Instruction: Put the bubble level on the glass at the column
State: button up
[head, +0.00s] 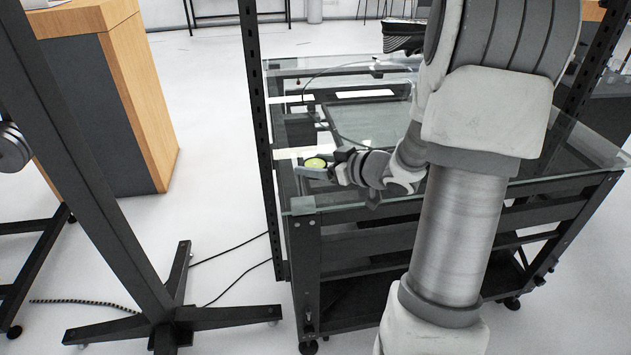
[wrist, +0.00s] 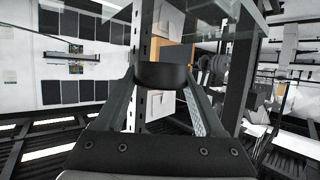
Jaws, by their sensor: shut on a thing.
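The bubble level (head: 316,163), a small round thing with a yellow-green top, is in my gripper (head: 322,171) over the left part of the glass top (head: 375,205). In the wrist view its black side (wrist: 162,76) sits between the fingertips of my gripper (wrist: 163,80), which is shut on it. The column (head: 255,110), a black perforated post, stands at the left edge of the glass, just left of the level. It also shows behind the fingers in the wrist view (wrist: 138,112). I cannot tell exactly how high the level is above the glass.
A second dark post (head: 590,70) rises at the right of the glass-topped cart. A thin cable (head: 335,68) arcs over the glass. A black stand (head: 90,180) and a wood-sided cabinet (head: 140,95) are at the left. My arm hides the middle of the glass.

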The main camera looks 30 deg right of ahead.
aim_at(316, 186)
jog(key=shift+f+b, duration=0.8)
jog(key=shift+f, duration=1.05)
jog(key=shift+f, duration=0.1)
jog(key=o, duration=1.4)
jog(key=shift+s+d+r, duration=0.15)
jog(key=shift+r, duration=0.15)
jog(key=p+v, duration=0.3)
jog(key=v, duration=0.8)
jog(key=shift+s+d+p, duration=0.1)
jog(key=shift+s+p, duration=0.15)
jog(key=shift+p, duration=0.05)
